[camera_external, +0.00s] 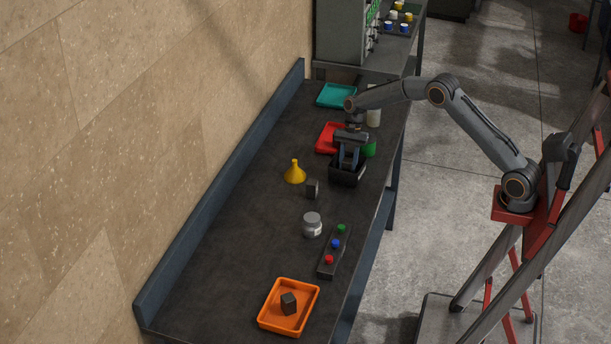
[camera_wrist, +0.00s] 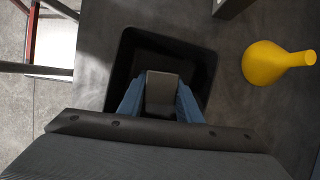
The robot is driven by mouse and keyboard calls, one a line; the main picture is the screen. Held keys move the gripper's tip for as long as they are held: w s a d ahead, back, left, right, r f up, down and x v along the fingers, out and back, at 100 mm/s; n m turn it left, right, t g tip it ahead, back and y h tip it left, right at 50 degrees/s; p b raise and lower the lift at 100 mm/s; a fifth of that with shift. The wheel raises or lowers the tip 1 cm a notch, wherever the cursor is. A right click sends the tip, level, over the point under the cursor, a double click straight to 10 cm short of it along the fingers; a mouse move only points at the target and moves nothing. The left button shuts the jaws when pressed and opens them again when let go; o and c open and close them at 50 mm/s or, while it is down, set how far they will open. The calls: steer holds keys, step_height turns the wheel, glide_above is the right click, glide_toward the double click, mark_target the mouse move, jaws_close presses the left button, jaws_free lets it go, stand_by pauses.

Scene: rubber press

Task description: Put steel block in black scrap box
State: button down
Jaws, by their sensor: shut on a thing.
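My gripper (camera_external: 348,160) points down over the black scrap box (camera_external: 345,180) on the dark bench. In the wrist view, its two blue fingers are shut on a grey block (camera_wrist: 161,92), which looks like the steel block. The block lies within the outline of the black box (camera_wrist: 207,75). I cannot tell whether it touches the box floor. In the external view the block is hidden by my gripper and the box.
A yellow funnel (camera_external: 294,173) and a dark block (camera_external: 312,189) stand beside the box. A red tray (camera_external: 325,140) and green object (camera_external: 370,150) are close behind. A grey jar (camera_external: 312,225), button panel (camera_external: 333,250) and orange tray (camera_external: 268,315) holding another block (camera_external: 289,303) are nearer.

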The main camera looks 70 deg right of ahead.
steer(key=shift+f, duration=0.2)
steer(key=shift+f, duration=0.15)
steer(key=c, duration=1.3)
jaws_free()
steer(key=b+v, duration=0.4)
steer(key=v, duration=0.8)
steer(key=s+a+f+n+h, duration=0.3)
steer(key=s+a+n, duration=0.5)
steer(key=s+a, duration=0.45)
steer(key=s+a+f+n, duration=0.2)
steer(key=s+a+n, duration=0.1)
steer(key=s, duration=0.4)
steer(key=s+a+f+n+h, duration=0.1)
steer(key=s+a+f+n, duration=0.1)
steer(key=s, duration=0.5)
steer(key=s+a+f+n, duration=0.2)
steer(key=s+a+n, duration=0.2)
steer(key=s, duration=0.3)
steer(key=shift+s+a+n+t+h, duration=0.1)
steer(key=shift+s+n+t+h, duration=0.25)
steer(key=shift+n, duration=0.25)
